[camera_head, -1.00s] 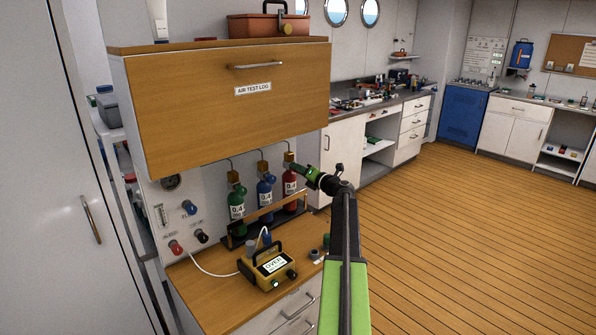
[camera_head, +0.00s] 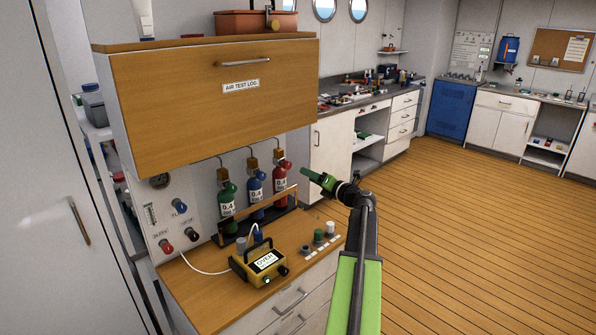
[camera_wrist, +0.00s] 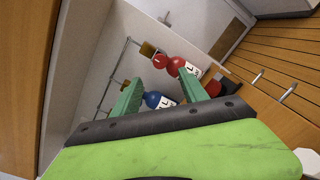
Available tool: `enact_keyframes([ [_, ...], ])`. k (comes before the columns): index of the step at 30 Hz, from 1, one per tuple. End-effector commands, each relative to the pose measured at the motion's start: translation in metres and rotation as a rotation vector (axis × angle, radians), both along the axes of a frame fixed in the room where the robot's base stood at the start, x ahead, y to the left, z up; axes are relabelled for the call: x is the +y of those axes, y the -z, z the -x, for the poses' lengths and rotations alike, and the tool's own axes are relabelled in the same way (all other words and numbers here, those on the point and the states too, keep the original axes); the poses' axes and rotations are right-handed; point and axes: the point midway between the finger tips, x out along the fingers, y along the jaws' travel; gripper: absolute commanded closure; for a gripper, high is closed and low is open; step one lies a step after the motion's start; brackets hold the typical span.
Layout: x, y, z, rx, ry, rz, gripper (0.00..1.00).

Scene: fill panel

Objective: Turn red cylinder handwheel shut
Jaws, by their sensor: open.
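The red cylinder (camera_head: 281,182) stands upright at the right end of a row in a wooden-railed rack, beside the blue cylinder (camera_head: 255,189) and the green cylinder (camera_head: 227,201). Its red handwheel (camera_head: 287,164) is at its top right side. My gripper (camera_head: 304,172) is just right of the handwheel, apart from it in the picture, with nothing held. In the wrist view my gripper's green fingers (camera_wrist: 159,76) are spread apart. The handwheel (camera_wrist: 159,61) and the red cylinder's shoulder (camera_wrist: 175,66) show beyond and between the fingertips. The blue cylinder (camera_wrist: 153,99) also shows between the fingers.
A wooden cabinet (camera_head: 200,105) marked AIR TEST LOG overhangs the cylinders. A yellow meter (camera_head: 258,264) and several small knobs or caps (camera_head: 319,236) are on the counter below. A gauge panel (camera_head: 165,225) is at left. Open plank floor lies to the right.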

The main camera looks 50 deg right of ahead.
Motion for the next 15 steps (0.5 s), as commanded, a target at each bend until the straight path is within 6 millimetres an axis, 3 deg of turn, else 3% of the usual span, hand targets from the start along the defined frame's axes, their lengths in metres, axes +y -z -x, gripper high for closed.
enact_keyframes([
  [3,0.004,-0.001,0.027,-0.001,0.002,0.0,0.49],
  [6,0.005,-0.001,0.039,0.0,0.0,0.0,0.49],
  [15,0.005,-0.001,0.046,0.0,-0.001,0.0,0.49],
])
